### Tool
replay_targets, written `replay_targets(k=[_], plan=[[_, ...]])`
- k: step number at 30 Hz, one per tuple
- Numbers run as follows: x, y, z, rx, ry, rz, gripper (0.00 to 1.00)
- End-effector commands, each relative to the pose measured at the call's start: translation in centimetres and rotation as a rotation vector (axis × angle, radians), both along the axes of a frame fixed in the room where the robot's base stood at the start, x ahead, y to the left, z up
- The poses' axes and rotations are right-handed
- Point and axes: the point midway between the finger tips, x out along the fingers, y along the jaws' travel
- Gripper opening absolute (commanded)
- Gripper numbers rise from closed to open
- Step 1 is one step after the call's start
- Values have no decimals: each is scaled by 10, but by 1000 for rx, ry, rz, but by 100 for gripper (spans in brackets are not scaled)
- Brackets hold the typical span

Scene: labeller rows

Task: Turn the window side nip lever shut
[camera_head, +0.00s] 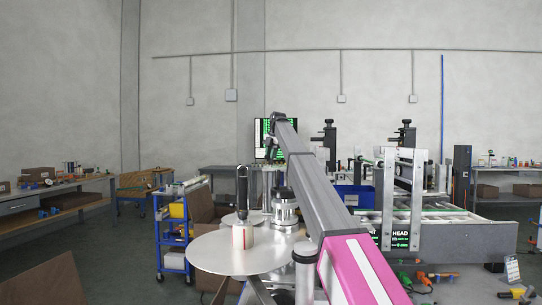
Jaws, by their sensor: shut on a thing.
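My arm (325,195) runs from the pink section at the lower right up to a dark joint (276,120) in front of a monitor. Dark parts hang below that joint, but I cannot make out fingertips, so my gripper is not clearly seen. I cannot pick out the window side nip lever; my arm covers part of the machine behind it. A round metal disc (215,252) lies flat to the left of my arm. A silver cylindrical unit (285,207) stands between the disc and my arm.
A pale roll with red marks (242,236) and a black upright loop (242,185) stand at the disc. A blue cart (173,262) stands left. A conveyor with a HEAD sign (401,234) stands right. Tools lie on the floor at lower right. Open floor lies at left.

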Motion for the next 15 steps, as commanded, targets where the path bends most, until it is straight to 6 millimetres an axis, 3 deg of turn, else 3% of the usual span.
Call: replay_targets(k=[15], plan=[[-1,3,0,0,-1,-409,0]])
